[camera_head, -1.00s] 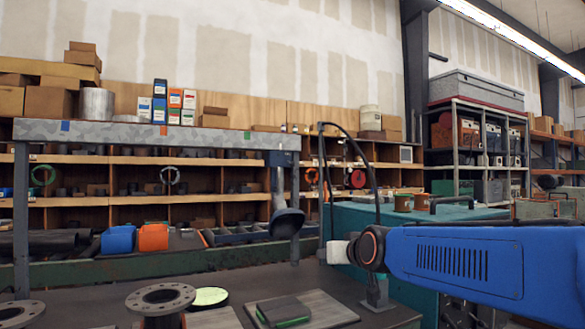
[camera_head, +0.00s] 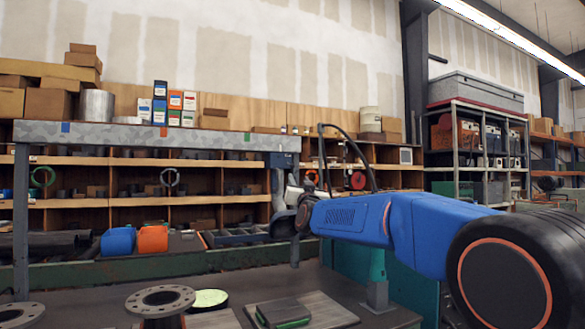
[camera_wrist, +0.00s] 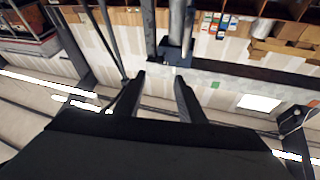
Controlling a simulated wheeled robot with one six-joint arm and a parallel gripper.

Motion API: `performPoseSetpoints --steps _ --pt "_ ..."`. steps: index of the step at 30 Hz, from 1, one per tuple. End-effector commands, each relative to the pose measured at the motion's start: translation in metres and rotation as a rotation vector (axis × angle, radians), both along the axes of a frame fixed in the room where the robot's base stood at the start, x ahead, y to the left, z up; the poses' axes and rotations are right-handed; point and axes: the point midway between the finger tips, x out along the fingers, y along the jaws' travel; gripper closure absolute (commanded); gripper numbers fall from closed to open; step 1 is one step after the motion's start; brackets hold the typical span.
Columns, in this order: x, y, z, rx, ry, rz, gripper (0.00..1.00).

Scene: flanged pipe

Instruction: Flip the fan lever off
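A blue-grey box (camera_head: 284,160) hangs at the right end of the overhead beam, with a duct and a dark hood (camera_head: 282,224) below it. I cannot pick out the fan lever for certain in either view. My gripper is open and empty in the wrist view (camera_wrist: 158,84), its two dark fingers apart and pointing toward the box (camera_wrist: 172,54), which shows inverted just beyond the fingertips. In the head view my arm's end is in front of the duct and hides part of it; the fingers are not clear there.
The overhead beam (camera_head: 150,135) runs left from the box. A thin black cable (camera_head: 365,165) arcs right of it. The bench below holds a flanged pipe (camera_head: 160,300), a green-topped disc (camera_head: 208,299) and a dark block on a board (camera_head: 283,312). Shelves stand behind.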

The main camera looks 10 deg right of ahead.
Motion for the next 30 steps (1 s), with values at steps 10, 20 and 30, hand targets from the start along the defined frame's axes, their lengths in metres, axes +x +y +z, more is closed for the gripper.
performPoseSetpoints --steps 10,20,30 --pt "0.055 0.002 0.021 0.0 0.001 0.0 0.64" --pt "0.102 0.002 0.04 0.0 0.0 -0.001 0.64" --pt "0.137 0.004 0.056 0.0 0.001 0.0 0.64"
